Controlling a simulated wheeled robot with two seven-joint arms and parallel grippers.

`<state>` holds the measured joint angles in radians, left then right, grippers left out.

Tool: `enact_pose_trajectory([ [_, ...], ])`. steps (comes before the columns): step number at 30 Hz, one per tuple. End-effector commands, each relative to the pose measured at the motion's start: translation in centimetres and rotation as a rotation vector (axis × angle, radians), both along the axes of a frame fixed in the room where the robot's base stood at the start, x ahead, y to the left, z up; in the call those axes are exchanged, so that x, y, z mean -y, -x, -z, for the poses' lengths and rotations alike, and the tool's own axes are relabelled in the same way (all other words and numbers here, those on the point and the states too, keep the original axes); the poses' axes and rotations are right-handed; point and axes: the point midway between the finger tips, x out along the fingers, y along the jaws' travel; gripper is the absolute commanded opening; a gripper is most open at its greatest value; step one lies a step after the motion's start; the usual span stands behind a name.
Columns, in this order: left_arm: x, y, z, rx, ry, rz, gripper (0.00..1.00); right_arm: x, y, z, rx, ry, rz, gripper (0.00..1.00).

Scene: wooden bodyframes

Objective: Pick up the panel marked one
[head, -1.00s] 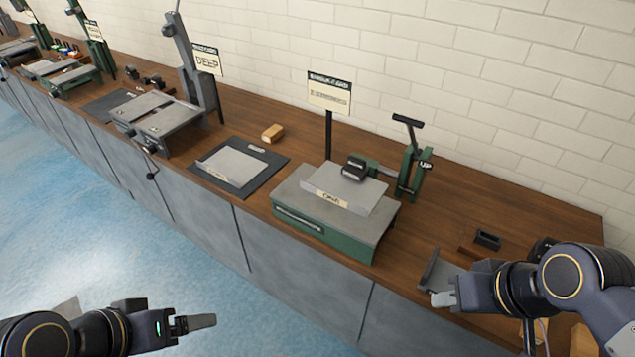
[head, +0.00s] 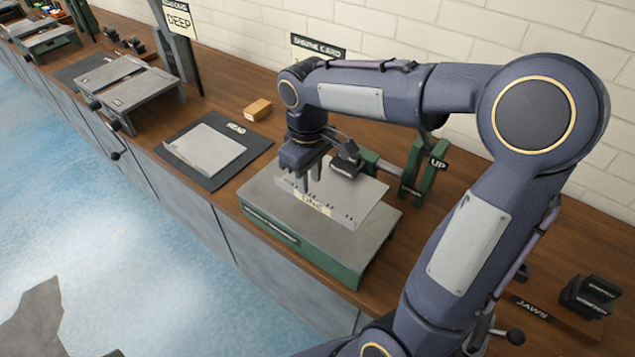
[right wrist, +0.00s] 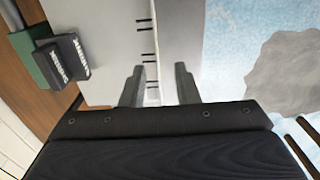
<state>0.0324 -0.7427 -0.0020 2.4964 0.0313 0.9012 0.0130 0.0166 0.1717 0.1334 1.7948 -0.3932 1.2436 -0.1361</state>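The grey metal panel (head: 352,199) lies on the flat top of the green-sided machine (head: 265,217). Its front lip carries a pale label (head: 312,203) that seems to read ONE, partly blurred. My right gripper (head: 314,182) points down at the panel's front lip. In the right wrist view, the panel (right wrist: 112,42) runs up to its notched edge, and the two fingers of my right gripper (right wrist: 157,82) stand apart on either side of that edge. Gaps show beside both fingers. My left gripper is out of view.
A black clamp head (head: 346,160) on a green stand (head: 415,170) sits close behind my right gripper. Another grey panel (head: 207,148) lies on a dark mat (head: 180,160) to the left. A wooden block (head: 258,110) is behind it. Black jaws (head: 590,295) lie at right.

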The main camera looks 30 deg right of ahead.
Motion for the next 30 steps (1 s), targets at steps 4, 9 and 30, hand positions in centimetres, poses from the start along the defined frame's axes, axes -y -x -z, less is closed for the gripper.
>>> enact_pose_trajectory([
  [4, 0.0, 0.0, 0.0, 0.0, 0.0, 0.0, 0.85, 0.1, 0.1, 1.8, -0.004, 0.001, 0.001, 0.28],
  [9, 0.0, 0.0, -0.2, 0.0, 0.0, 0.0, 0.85, 0.5, 0.1, 4.2, -0.006, -0.001, 0.002, 0.28],
  [30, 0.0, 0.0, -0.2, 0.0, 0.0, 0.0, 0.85, 0.5, 0.0, 6.6, 0.0, -0.001, 0.002, 0.0],
])
